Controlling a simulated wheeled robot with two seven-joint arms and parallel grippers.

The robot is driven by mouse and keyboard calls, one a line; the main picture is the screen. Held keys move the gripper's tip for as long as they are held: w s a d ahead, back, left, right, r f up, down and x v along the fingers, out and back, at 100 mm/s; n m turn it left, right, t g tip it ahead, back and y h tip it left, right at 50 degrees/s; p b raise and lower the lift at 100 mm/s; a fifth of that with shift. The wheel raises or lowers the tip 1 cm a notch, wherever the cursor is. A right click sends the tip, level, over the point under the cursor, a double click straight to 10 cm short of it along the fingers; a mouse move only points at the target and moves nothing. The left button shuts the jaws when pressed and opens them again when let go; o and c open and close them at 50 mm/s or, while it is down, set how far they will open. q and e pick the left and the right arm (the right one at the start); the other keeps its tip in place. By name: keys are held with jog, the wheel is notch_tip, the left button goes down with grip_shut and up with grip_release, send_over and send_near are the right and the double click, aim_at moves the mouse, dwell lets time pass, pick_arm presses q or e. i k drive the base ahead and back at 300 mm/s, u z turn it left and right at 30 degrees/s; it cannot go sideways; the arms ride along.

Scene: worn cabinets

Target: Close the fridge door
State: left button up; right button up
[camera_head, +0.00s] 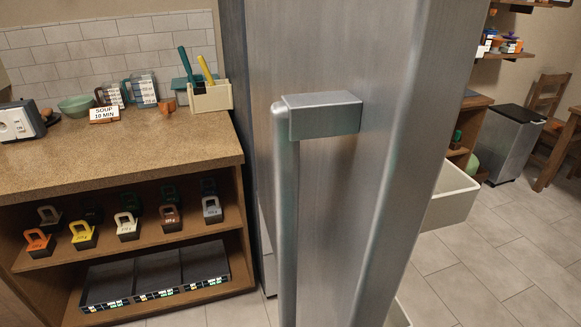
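The grey metal fridge door (375,190) fills the middle of the head view, very close to me. Its outer face is towards me. It carries a long vertical handle (286,210) on its left side, with a square bracket at the top. A pale bin (455,195) shows past the door's right edge, and part of another shows lower down. The door appears to stand open, but its hinge and the fridge interior are hidden. Neither of my grippers is in view.
A wooden counter (120,142) with a soup sign, cups and a utensil holder (210,97) stands at left. Padlock-shaped weights and a dark tray (155,276) sit on its shelves. At right are a bin (514,140), a chair (546,98) and open tiled floor (480,262).

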aim_at(356, 104)
jog(key=k, duration=0.5)
jog(key=z, duration=2.3)
jog(key=k, duration=0.75)
jog(key=u, duration=1.6)
